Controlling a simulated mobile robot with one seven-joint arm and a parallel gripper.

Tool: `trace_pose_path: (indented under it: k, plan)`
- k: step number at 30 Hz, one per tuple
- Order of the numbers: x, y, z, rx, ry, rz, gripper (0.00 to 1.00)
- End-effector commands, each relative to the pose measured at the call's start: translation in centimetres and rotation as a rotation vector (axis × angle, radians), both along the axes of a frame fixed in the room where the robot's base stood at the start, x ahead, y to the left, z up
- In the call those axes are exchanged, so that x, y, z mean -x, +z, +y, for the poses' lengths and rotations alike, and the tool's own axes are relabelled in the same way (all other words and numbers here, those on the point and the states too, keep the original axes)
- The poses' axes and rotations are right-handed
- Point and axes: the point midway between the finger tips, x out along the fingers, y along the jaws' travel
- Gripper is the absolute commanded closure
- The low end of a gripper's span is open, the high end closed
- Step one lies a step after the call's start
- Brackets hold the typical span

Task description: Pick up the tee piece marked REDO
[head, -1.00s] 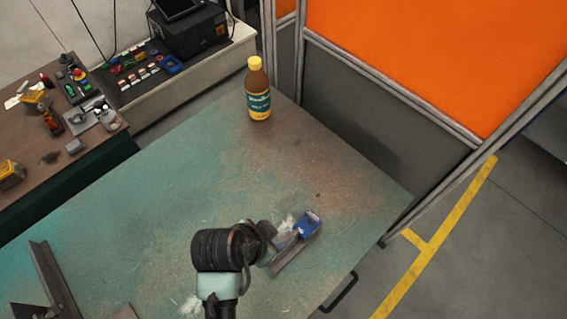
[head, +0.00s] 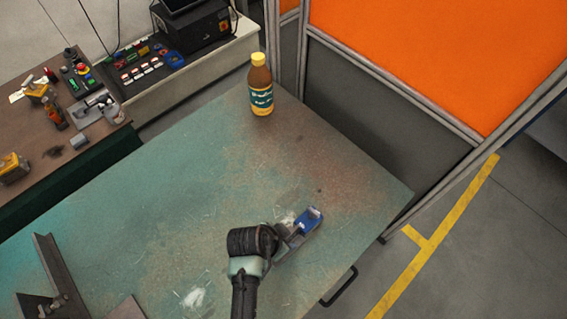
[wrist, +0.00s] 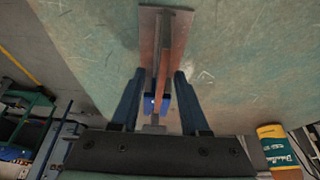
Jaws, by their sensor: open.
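A rusty brown and grey metal tee piece (wrist: 177,40) lies on the green table. In the wrist view its upright web runs down the middle of the picture, between the two dark blue fingers of my gripper (wrist: 160,76). The fingers are open, with a gap on each side of the web. I cannot tell how far down they reach. A blue block (wrist: 153,104) sits at the piece's near end in that view. In the head view the blue block (head: 309,220) shows, while my arm covers most of the piece. No REDO mark is readable.
The scuffed green table (head: 200,180) is mostly clear. A brown bottle with a yellow cap (head: 260,86) stands at its far corner. A long steel angle (head: 58,270) and other metal parts lie at the lower left. An orange-and-grey partition (head: 385,100) stands beyond the table.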

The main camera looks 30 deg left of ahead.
Motion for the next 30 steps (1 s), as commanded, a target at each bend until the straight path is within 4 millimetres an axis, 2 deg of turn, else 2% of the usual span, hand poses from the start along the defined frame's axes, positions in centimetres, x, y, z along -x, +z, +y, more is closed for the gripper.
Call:
trace_pose_path:
  k: [7,27,30]
  plan:
    - [-0.8,-2.1,-0.3,0.000,-0.001,0.001,0.55]
    - [-0.9,-2.6,-0.3,0.000,0.000,0.000,0.55]
    - [-0.9,-2.5,-0.3,0.000,0.000,0.000,0.71]
